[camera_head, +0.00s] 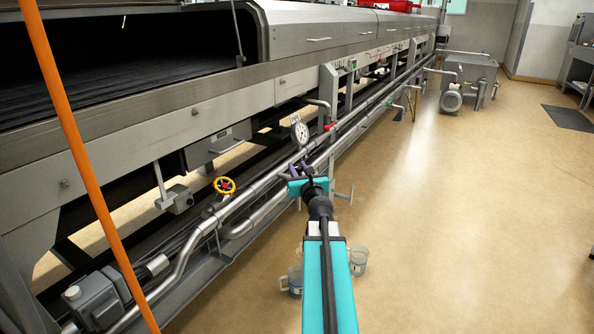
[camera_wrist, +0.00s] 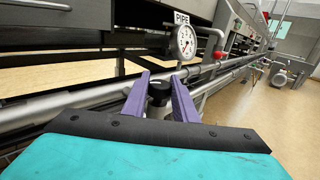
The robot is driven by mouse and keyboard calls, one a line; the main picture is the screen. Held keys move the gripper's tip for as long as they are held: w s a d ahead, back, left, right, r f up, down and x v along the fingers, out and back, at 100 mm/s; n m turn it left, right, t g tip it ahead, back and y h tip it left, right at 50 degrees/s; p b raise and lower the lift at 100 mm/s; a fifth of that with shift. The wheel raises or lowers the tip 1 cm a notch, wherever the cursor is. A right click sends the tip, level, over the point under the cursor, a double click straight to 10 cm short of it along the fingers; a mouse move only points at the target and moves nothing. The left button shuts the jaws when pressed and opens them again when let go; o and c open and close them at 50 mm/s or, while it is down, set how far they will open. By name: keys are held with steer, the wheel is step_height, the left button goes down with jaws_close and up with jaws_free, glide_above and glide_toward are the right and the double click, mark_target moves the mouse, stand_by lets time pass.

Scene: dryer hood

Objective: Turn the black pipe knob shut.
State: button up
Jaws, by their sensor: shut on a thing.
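The black pipe knob (camera_wrist: 158,92) shows in the wrist view, dark and round on top, between the two purple fingers of my gripper (camera_wrist: 160,82). The fingers are closed around it, one on each side. Below the knob a lighter metal part shows, partly hidden by the gripper's dark edge. In the head view my gripper (camera_head: 301,170) is at the pipes beside the machine, and the knob there is too small and covered to make out clearly. A round white pressure gauge (camera_wrist: 184,43) stands just behind the knob, under a sign reading "PIPE" (camera_wrist: 182,18).
A red handle (camera_head: 330,126) is just beyond the gauge. Glass jugs (camera_head: 358,262) stand on the floor by my arm. An orange pole (camera_head: 82,150) crosses the left.

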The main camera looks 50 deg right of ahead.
steer(key=shift+d+m+g+h+b, duration=0.1)
steer(key=shift+m+g+h+b, duration=0.2)
steer(key=shift+m+g+h, duration=2.1)
steer(key=shift+g+h, duration=0.2)
steer(key=shift+h, duration=0.1)
steer(key=shift+w+r+m+g+h+p, duration=0.1)
steer(key=shift+m+g+h+p, duration=0.35)
steer(key=shift+m+g, duration=0.35)
steer(key=m+g+h+p, duration=0.1)
steer(key=g, duration=0.2)
steer(key=m+g+h+p, duration=0.1)
steer(key=m+g+p, duration=0.1)
steer(key=shift+r+m+g, duration=0.15)
steer(key=shift+m+g, duration=0.15)
steer(key=shift+g, duration=0.1)
steer(key=shift+m+g+p, duration=0.8)
steer(key=shift+g+p, duration=0.4)
steer(key=shift+g, duration=0.1)
steer(key=shift+s+f+g, duration=0.2)
steer(key=shift+g, duration=0.1)
steer(key=shift+m, duration=0.3)
steer(key=o, duration=1)
steer(key=shift+o, duration=0.2)
